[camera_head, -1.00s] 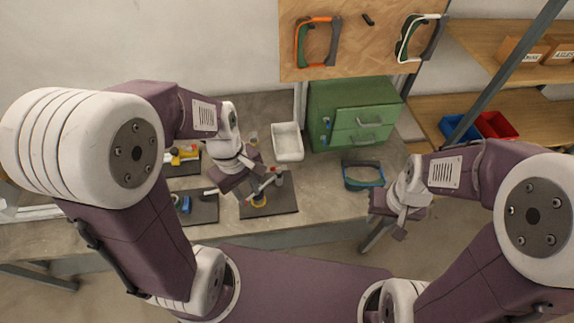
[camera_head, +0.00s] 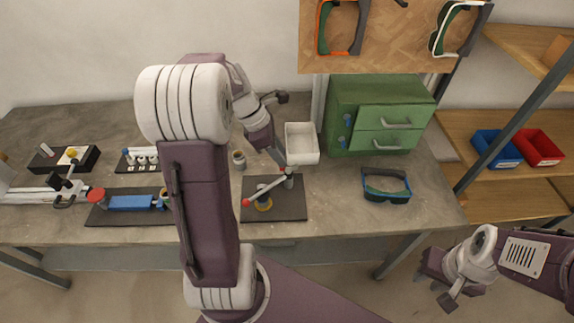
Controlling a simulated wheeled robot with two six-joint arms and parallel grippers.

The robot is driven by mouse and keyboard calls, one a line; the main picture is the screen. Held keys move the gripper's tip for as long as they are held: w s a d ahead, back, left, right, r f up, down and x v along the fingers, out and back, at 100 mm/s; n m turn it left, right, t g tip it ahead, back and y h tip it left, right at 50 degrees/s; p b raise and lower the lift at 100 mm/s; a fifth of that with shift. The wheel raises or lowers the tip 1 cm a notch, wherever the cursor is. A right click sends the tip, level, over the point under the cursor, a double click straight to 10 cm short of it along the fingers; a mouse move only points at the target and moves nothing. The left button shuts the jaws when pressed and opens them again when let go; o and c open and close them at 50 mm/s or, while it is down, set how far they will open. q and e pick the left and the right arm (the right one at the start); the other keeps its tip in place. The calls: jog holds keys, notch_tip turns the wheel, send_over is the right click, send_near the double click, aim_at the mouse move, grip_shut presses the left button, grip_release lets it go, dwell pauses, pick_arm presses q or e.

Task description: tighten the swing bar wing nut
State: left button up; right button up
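The swing bar (camera_head: 266,190) is a silver bar with a red tip, lying slantwise over a black base plate (camera_head: 292,208) near the table's front. Its right end meets a small grey post (camera_head: 289,178); the wing nut is too small to make out. My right gripper (camera_head: 434,291) is open and empty, off the front of the table at lower right.
A white bin (camera_head: 302,144) stands close behind the plate. A green drawer cabinet (camera_head: 384,118) and safety goggles (camera_head: 386,186) are to the right. At left are a blue vise-like fixture (camera_head: 130,203) and other black-based fixtures. Blue (camera_head: 497,148) and red bins (camera_head: 539,147) sit on the shelf.

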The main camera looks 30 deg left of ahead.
aim_at(289, 168)
pick_arm(q)
jog(key=x, duration=0.4)
jog(key=shift+f+b, duration=0.15)
jog(key=shift+b, duration=0.2)
jog(key=shift+w+d+f, duration=0.1)
jog(key=shift+f, duration=0.1)
grip_shut()
